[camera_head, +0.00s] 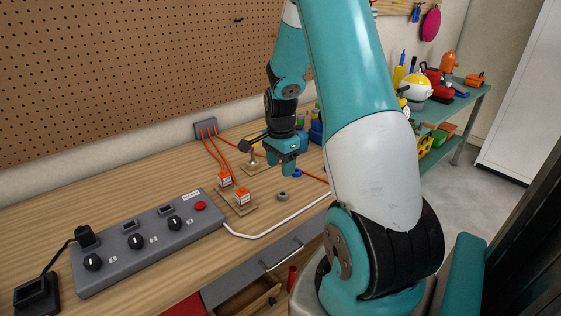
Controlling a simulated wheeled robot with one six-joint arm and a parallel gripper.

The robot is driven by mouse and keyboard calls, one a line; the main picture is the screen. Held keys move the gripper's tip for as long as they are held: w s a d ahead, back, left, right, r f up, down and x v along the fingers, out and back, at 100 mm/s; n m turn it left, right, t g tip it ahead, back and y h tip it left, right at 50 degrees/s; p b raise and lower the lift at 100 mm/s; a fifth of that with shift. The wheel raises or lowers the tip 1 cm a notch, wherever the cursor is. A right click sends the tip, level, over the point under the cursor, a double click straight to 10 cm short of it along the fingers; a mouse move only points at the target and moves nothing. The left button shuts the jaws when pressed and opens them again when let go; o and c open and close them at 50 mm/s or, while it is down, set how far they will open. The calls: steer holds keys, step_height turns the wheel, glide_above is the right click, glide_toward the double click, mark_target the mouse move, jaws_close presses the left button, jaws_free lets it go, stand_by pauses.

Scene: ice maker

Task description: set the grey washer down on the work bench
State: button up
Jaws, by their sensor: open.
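The grey washer (282,196) lies on the wooden work bench (150,200), near its front edge and left of the white cable. It looks like a small thick ring lying flat. My gripper (288,172) is above the bench, a little above and behind the washer in the picture. Its teal fingers point down, are open, and hold nothing that I can see.
A grey control box (150,240) with black knobs and a red button fills the bench's left front. Blue bottles (316,130) stand behind my gripper. An open drawer (245,298) is below the bench edge.

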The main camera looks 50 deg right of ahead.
steer(key=a+r+n+y, duration=0.1)
steer(key=a+r+n, duration=0.35)
steer(key=a, duration=0.35)
steer(key=a+r+n+t, duration=0.1)
steer(key=a+r+n, duration=0.35)
steer(key=a, duration=0.25)
steer(key=a+r+n+y, duration=0.1)
steer(key=a+r+n, duration=0.2)
steer(key=a+n, duration=0.35)
steer(key=s+a+r+n+y, duration=0.1)
steer(key=s+a+r+n, duration=0.1)
steer(key=s+a+n, duration=0.4)
steer(key=s+a+r+n+g+y, duration=0.1)
steer(key=s+a+r+n, duration=0.2)
steer(key=s+a+n, duration=0.3)
steer(key=s+a, duration=0.3)
steer(key=a, duration=0.1)
steer(key=shift+s+a, duration=0.15)
steer(key=shift+a, duration=0.1)
steer(key=shift+n, duration=0.25)
